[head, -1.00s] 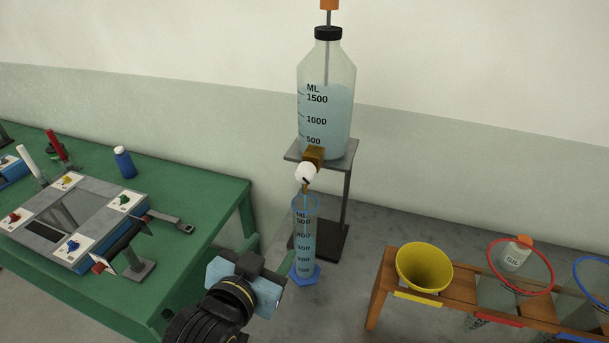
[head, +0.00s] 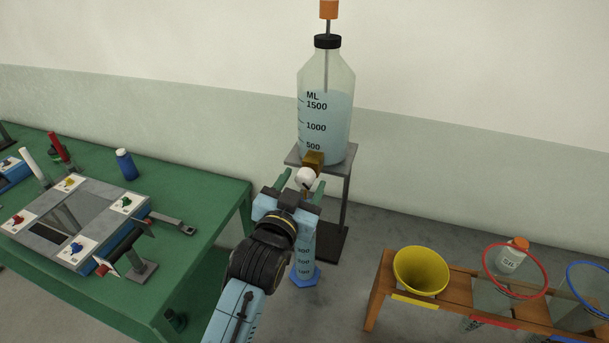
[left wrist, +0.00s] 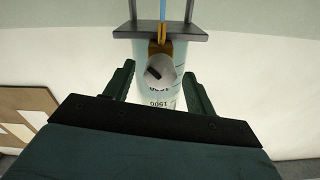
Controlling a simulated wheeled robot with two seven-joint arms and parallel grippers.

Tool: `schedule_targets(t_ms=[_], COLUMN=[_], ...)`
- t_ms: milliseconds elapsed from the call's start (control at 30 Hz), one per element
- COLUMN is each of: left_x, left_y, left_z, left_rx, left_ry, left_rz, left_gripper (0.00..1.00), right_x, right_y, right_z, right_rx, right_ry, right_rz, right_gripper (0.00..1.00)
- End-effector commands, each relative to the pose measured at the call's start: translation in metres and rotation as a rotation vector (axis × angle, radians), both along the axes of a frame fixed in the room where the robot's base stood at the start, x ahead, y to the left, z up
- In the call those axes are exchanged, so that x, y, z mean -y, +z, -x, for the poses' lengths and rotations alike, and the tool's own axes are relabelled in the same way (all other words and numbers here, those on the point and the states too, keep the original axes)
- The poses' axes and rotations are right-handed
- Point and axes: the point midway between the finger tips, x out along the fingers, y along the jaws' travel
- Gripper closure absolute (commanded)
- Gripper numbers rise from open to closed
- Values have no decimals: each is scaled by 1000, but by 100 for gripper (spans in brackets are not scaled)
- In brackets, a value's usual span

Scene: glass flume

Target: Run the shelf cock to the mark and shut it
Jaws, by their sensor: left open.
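The cock has a brass body (head: 314,158) and a round white knob (head: 305,178), low on the front of a large clear bottle (head: 326,110) of pale blue liquid on a grey shelf (head: 345,160). My left gripper (head: 297,184) is open, one finger on each side of the knob. In the left wrist view, which looks upside down, the knob (left wrist: 162,72) with a dark bar mark sits between the spread fingers, with gaps both sides. A thin blue stream (left wrist: 162,10) shows at the spout. The graduated cylinder (head: 304,262) stands below; my gripper hides its upper part and liquid level.
A green table (head: 200,205) with a grey panel of coloured knobs (head: 80,225) stands at left. A wooden rack (head: 385,290) with a yellow funnel (head: 421,270), a red-rimmed funnel and a blue-rimmed one stands at right. The shelf's post is close behind my gripper.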

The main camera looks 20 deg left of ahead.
Motion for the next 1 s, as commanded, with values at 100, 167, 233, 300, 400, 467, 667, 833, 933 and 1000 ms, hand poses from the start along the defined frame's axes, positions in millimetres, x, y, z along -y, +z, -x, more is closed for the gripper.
schedule_targets(t_ms=[100, 167, 233, 300, 400, 467, 667, 833, 933, 1000], left_x=[1, 1, 0, 1, 0, 0, 1, 1, 1, 1], left_y=[1, 0, 0, 0, 0, 0, 0, 0, 0, 0], left_z=[-13, -16, -18, -19, -19, -19, -19, -19, -19, -19], left_rx=[1, 0, 0, 0, 0, 0, 0, -1, -1, -1], left_ry=[0, 0, 0, 0, 0, 0, 0, 0, 0, 0], left_rz=[1, 1, 1, 1, 1, 1, 1, 1, -1, -8], left_gripper=[44, 44, 44, 44, 44, 44, 65, 88, 88, 88], right_x=[0, 0, 0, 0, 0, 0, 0, 0, 0, 0], right_y=[2, 3, 3, 3, 3, 3, 3, 3, 3, 4], right_z=[0, 0, 0, 0, 0, 0, 0, 0, 0, 0], right_rx=[0, 0, 0, 0, 0, 0, -1, -1, -1, -1], right_ry=[0, 0, 0, 0, 0, 0, 0, 1, 1, 1], right_rz=[0, 0, 0, 0, 0, 0, 0, 0, 0, 0], right_gripper=[64, 64, 64, 64, 64, 64, 64, 64, 64, 64])
